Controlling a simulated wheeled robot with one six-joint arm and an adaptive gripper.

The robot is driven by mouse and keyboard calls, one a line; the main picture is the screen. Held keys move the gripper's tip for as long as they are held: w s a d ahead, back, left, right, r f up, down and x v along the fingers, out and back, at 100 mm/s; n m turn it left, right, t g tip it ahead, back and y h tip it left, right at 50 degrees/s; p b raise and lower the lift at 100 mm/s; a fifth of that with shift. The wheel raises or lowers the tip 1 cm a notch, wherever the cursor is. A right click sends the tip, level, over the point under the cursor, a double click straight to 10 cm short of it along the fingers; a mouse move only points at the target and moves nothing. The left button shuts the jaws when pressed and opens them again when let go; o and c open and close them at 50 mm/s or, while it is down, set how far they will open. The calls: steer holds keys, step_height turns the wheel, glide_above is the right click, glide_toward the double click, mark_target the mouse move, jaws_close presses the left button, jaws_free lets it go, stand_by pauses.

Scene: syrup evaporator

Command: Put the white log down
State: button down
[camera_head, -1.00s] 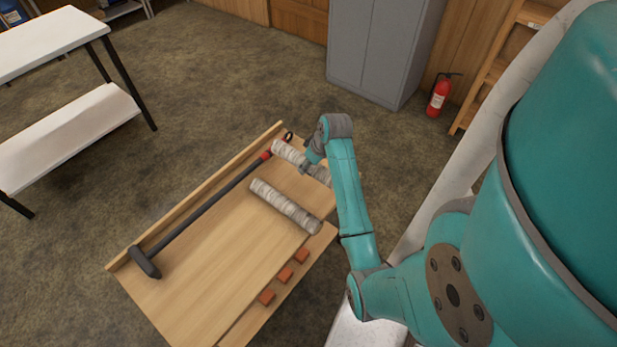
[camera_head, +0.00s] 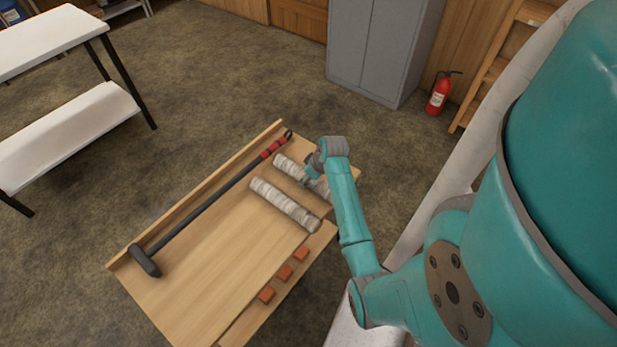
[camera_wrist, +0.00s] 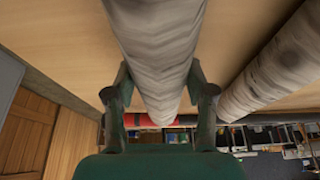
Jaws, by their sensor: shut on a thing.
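My gripper (camera_head: 313,178) is shut around the middle of a pale, birch-like white log (camera_head: 287,165) over the far right end of a wooden board (camera_head: 200,268). In the wrist view the held log (camera_wrist: 158,50) passes between the two fingers (camera_wrist: 160,112). It is on or just above the board; I cannot tell if it touches. Part of it is hidden behind my gripper. A second, similar log (camera_head: 284,204) lies on the board, nearer and roughly parallel, with a gap between; it also shows at the right in the wrist view (camera_wrist: 275,65).
A long black-handled tool (camera_head: 210,202) with red bands lies along the board's raised back edge. Several orange-brown blocks (camera_head: 285,272) sit along the front strip. The board's left middle is bare. A grey cabinet (camera_head: 385,45) and red fire extinguisher (camera_head: 438,93) stand beyond.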

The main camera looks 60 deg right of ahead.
steer(key=shift+c, duration=2)
jaws_free()
steer(key=shift+f, duration=0.15)
steer(key=v, duration=1.2)
steer(key=shift+s, duration=0.1)
